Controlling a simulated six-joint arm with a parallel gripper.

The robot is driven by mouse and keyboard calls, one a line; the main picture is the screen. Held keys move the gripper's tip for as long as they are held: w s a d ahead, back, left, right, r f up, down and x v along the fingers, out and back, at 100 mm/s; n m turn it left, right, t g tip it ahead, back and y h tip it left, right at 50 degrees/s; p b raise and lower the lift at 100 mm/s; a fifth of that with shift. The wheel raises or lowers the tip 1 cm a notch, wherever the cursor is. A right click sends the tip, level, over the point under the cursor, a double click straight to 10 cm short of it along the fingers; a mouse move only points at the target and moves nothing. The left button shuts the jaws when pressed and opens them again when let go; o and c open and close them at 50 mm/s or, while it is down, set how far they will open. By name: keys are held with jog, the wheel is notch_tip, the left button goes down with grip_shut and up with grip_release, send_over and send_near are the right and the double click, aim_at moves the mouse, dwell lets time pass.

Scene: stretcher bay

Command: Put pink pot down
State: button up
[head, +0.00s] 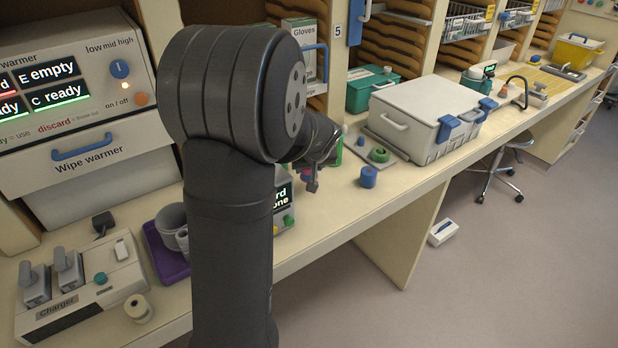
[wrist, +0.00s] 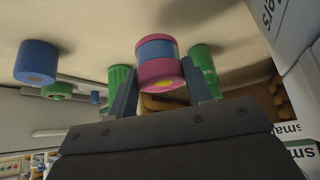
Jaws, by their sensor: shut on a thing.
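The pink pot (wrist: 158,72) has a blue band around its middle and a yellow spot on the end facing the camera. My gripper (wrist: 159,76) is shut on it, with one dark finger on each side. In the head view my gripper (head: 314,176) is over the counter, partly behind my arm, and only a small bit of pink shows beside it. I cannot tell whether the pot touches the counter (head: 400,200).
A blue pot (head: 368,177) and a green ring-shaped piece (head: 379,155) stand right of my gripper. Green pots (wrist: 203,70) are close to the pink pot. A large grey box (head: 425,120) stands further right. The counter's front edge is near; some bare counter lies between.

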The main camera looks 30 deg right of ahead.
aim_at(310, 173)
jog(key=shift+w+f, duration=0.1)
jog(key=shift+f, duration=1.95)
jog(key=shift+f, duration=0.2)
jog(key=o, duration=1)
jog(key=shift+r, duration=0.1)
jog(key=shift+s+a+r, duration=0.1)
jog(key=shift+s+r, duration=0.15)
jog(key=shift+r, duration=0.3)
jog(key=v, duration=1.1)
